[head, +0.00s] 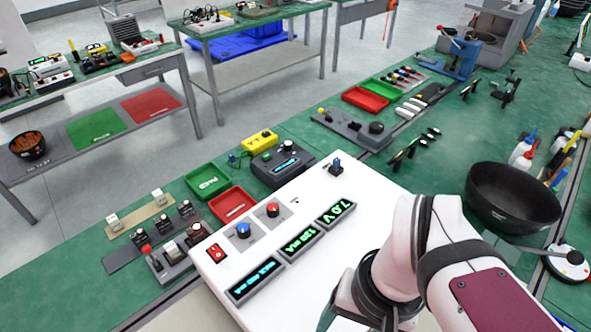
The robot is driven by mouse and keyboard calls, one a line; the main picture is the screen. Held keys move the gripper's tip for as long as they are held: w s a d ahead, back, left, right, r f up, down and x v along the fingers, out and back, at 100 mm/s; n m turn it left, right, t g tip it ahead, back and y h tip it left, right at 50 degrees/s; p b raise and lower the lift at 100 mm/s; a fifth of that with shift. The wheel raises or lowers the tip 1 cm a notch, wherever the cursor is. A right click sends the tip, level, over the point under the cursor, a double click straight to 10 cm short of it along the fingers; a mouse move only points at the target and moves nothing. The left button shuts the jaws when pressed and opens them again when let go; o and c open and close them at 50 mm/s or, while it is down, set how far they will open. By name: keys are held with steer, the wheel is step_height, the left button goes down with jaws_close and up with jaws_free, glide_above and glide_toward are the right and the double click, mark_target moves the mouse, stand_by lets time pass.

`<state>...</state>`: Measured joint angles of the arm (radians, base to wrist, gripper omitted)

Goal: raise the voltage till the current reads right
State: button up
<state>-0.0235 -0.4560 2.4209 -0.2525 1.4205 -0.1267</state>
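A white power supply box (300,220) lies at the centre, its panel facing up. It has three lit displays: a green one (336,213) that seems to read 7.0 V, a cyan one (301,243) ending in mA, digits unclear, and a longer cyan one (255,279), too small to read surely. A blue knob (243,231), a red knob (273,210) and a dark blue knob (337,165) stand on the panel. A red rocker switch (217,252) is at its left. My wrist is over the box's lower right; my gripper's fingertips are not visible.
A red tray (232,204) and a green tray (207,182) lie behind the box. Small switch units (167,262) stand left. A black bowl (512,197) stands right of my arm. Green mat with tools lies beyond.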

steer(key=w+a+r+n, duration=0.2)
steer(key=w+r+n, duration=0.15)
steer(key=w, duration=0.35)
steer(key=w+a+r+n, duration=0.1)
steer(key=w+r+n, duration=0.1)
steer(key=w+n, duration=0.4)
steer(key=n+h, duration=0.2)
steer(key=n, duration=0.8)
glide_above(273, 207)
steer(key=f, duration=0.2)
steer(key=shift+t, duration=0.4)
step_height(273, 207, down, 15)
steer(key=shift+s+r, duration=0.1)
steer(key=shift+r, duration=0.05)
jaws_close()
